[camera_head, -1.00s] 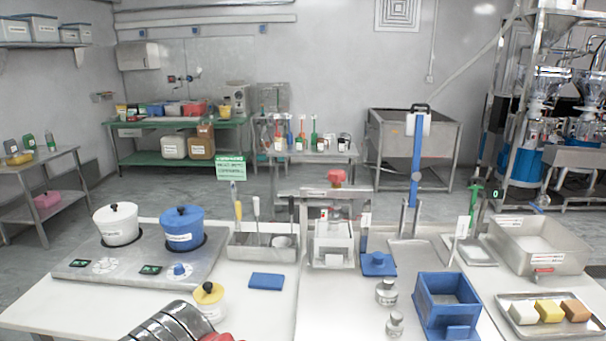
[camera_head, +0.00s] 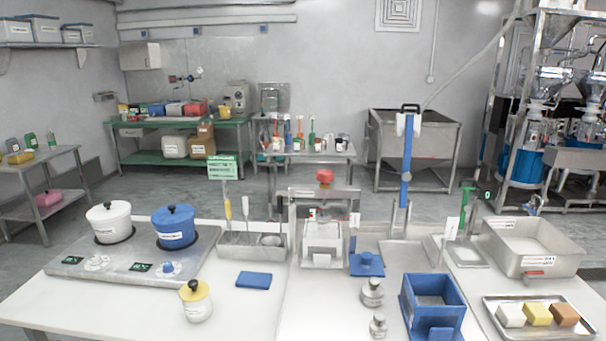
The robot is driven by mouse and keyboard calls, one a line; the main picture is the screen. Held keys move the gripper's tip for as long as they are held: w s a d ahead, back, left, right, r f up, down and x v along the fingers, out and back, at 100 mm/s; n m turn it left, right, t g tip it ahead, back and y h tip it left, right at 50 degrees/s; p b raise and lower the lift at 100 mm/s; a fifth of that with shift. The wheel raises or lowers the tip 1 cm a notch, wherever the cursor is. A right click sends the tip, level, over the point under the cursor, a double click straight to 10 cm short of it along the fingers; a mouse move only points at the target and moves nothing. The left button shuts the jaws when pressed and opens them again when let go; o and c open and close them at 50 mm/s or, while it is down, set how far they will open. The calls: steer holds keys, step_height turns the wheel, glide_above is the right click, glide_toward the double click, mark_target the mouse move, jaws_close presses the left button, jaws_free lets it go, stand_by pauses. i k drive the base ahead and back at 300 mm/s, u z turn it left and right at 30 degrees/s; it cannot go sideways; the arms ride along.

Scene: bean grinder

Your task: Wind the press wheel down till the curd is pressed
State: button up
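The press is a grey metal frame (camera_head: 293,222) at the middle of the white table's back part. Its red wheel (camera_head: 325,177) sits on top, above the crossbar. A white box-like mould (camera_head: 322,241) stands inside the frame, below the wheel. I cannot see curd in it or tell how far down the press is wound. My gripper is not in view.
A hob (camera_head: 70,266) with a white pot and a blue pot (camera_head: 173,228) stands at left. A utensil holder (camera_head: 247,246) is left of the press. Weights, a blue box (camera_head: 433,294) and trays fill the front right.

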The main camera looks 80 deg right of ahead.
mark_target(324, 176)
steer(key=u, duration=0.05)
steer(key=k, duration=1.5)
steer(key=z, duration=0.6)
steer(key=i, duration=1.15)
steer(key=z, duration=0.05)
